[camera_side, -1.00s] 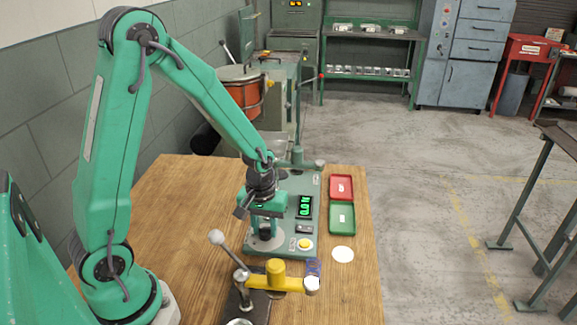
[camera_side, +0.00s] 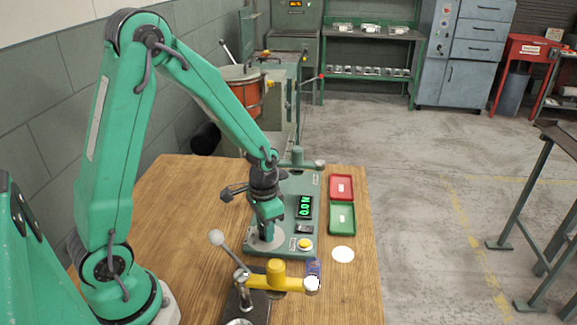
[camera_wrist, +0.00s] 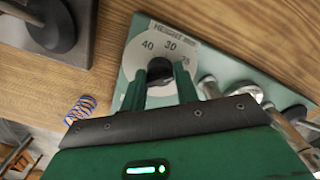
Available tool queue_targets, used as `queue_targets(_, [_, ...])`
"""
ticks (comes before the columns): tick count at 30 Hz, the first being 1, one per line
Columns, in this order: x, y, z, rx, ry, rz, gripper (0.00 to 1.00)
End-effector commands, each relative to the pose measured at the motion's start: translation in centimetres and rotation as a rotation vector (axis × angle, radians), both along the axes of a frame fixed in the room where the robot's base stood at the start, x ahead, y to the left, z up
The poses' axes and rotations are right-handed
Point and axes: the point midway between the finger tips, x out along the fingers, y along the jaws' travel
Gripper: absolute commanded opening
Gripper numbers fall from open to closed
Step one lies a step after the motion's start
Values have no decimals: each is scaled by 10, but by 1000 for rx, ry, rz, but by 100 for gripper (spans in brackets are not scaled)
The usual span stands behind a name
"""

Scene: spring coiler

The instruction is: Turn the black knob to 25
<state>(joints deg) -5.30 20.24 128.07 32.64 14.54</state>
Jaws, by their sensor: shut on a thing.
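The black knob (camera_wrist: 160,70) sits at the centre of a pale round dial in the wrist view. The dial (camera_wrist: 158,45) is marked HEIGHT, with 40 and 30 legible and another number at the right partly covered by a finger. My gripper (camera_wrist: 159,77) is shut on the knob, one green finger at each side. I cannot make out the knob's pointer. In the side view my gripper (camera_side: 266,229) reaches down over the dial (camera_side: 264,243), and the knob is mostly hidden.
The green machine panel (camera_side: 317,187) carries a lit green display (camera_side: 305,207) and a yellow button (camera_side: 305,244). A red tray (camera_side: 341,187) and green tray (camera_side: 342,217) lie to the right. A yellow lever arm (camera_side: 276,279) and blue spring (camera_side: 314,267) are in front.

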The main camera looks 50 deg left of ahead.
Motion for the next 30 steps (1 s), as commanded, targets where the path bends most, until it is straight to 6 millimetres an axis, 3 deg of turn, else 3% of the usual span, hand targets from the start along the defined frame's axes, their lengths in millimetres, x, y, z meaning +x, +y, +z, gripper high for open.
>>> queue_targets(18, [-2,3,-1,-2,9,-47,8])
queue_targets(19, [-2,3,-1,-2,9,-47,36])
queue_targets(21, [-2,3,-1,-2,8,-47,50])
queue_targets(30, [0,2,0,-1,3,-50,52])
